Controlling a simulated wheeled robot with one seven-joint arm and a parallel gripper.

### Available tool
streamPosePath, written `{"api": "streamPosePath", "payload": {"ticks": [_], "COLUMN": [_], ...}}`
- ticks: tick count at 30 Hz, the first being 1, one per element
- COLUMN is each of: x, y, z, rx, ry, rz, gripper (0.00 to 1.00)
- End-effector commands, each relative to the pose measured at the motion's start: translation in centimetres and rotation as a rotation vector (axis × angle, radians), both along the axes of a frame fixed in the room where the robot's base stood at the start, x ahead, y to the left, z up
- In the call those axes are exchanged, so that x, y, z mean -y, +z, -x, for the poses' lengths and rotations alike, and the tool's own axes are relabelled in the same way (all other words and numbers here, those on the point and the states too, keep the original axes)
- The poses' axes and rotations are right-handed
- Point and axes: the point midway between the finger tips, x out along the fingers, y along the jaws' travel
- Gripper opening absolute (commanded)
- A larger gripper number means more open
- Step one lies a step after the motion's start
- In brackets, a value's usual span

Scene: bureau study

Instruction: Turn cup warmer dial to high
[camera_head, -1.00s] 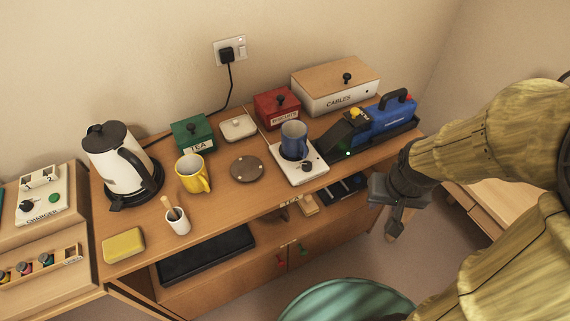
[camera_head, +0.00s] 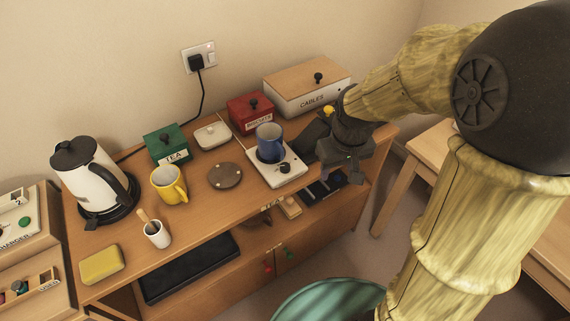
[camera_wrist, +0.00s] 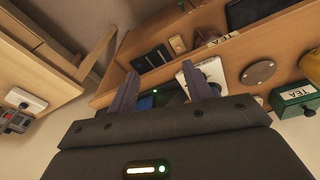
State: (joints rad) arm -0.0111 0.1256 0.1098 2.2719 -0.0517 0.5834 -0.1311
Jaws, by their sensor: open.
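The cup warmer (camera_head: 262,177) is a white square unit on the desk, with a dark round dial (camera_head: 284,168) on its front part. I cannot read the dial's setting. A blue mug (camera_head: 269,143) stands on the warmer's plate. My gripper (camera_head: 340,172) is open and empty, to the right of the warmer and apart from it, near the desk's front right edge. In the wrist view, the warmer (camera_wrist: 188,70) shows partly behind the right finger of my gripper (camera_wrist: 166,78); the dial cannot be made out clearly there.
A red box (camera_head: 251,111), the cables box (camera_head: 308,88) and a brown coaster (camera_head: 225,175) are near the warmer. A yellow mug (camera_head: 168,184) and kettle (camera_head: 90,177) stand left. An open shelf lies below.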

Motion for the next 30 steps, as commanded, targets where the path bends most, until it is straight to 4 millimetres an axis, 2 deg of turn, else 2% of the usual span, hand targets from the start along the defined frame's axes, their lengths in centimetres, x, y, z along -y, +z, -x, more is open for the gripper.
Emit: {"api": "streamPosePath", "payload": {"ticks": [1,6,12,15,20,30], "x": [-1.2,-5.0,-9.3,-11.0,-12.2,-12.3], "y": [-0.2,0.8,2.2,3.0,3.9,4.1], "z": [-1.8,-6.2,-10.4,-11.8,-12.8,-12.9], "rx": [-0.012,-0.064,-0.115,-0.135,-0.153,-0.155], "ry": [0.066,0.288,0.523,0.613,0.687,0.696], "rz": [0.009,0.038,0.058,0.06,0.061,0.061], "gripper": [0.5,0.5,0.5,0.5,0.5,0.5]}}
